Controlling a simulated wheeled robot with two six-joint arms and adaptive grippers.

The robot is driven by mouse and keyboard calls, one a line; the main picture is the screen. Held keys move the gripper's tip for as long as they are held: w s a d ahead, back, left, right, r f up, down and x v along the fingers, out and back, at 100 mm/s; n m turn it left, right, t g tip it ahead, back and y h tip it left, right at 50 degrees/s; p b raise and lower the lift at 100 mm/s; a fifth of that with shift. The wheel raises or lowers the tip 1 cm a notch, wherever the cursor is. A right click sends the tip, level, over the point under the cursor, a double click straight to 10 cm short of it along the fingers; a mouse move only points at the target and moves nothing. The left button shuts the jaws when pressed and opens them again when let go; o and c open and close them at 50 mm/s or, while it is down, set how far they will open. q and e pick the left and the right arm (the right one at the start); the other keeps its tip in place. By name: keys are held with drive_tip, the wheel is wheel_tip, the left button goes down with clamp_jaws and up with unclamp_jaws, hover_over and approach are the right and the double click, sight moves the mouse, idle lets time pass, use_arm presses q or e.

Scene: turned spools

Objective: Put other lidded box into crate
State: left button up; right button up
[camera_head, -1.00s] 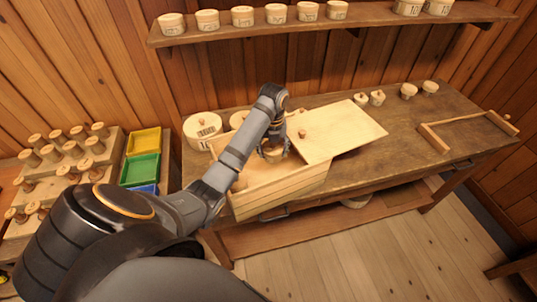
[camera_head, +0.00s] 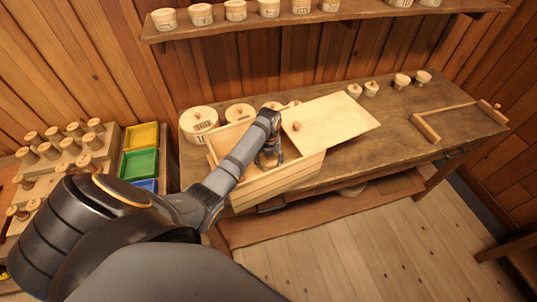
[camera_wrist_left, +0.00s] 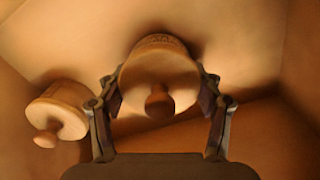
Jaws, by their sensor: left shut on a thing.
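The crate (camera_head: 280,184) is a long pale wooden box at the front of the workbench, with a flat knobbed lid (camera_head: 340,120) lying slanted over its right part. My left gripper (camera_head: 268,162) reaches down inside the crate's open part. In the left wrist view, this gripper (camera_wrist_left: 160,105) is shut on a round lidded box (camera_wrist_left: 158,72) with a knob. Another lidded box (camera_wrist_left: 60,112) lies to its left inside the crate. In the head view my arm and the crate wall mostly hide both. I cannot tell whether the held box touches the floor. My right gripper is not in view.
Round lidded boxes (camera_head: 199,122) stand behind the crate, with smaller ones (camera_head: 402,81) farther right. A wooden frame piece (camera_head: 445,120) lies at the bench's right. A spool rack (camera_head: 65,150) and coloured trays (camera_head: 140,163) stand left. A shelf of boxes hangs above.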

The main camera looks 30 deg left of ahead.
use_arm(q)
drive_tip(key=shift+f, duration=0.2)
drive_tip(key=o, duration=1.2)
drive_tip(key=shift+r, duration=0.1)
drive_tip(key=shift+r, duration=0.25)
wheel_tip(320, 180, up, 9)
drive_tip(key=shift+b, duration=1.15)
wheel_tip(320, 180, up, 2)
drive_tip(key=shift+p, duration=0.7)
drive_tip(key=shift+r, duration=0.4)
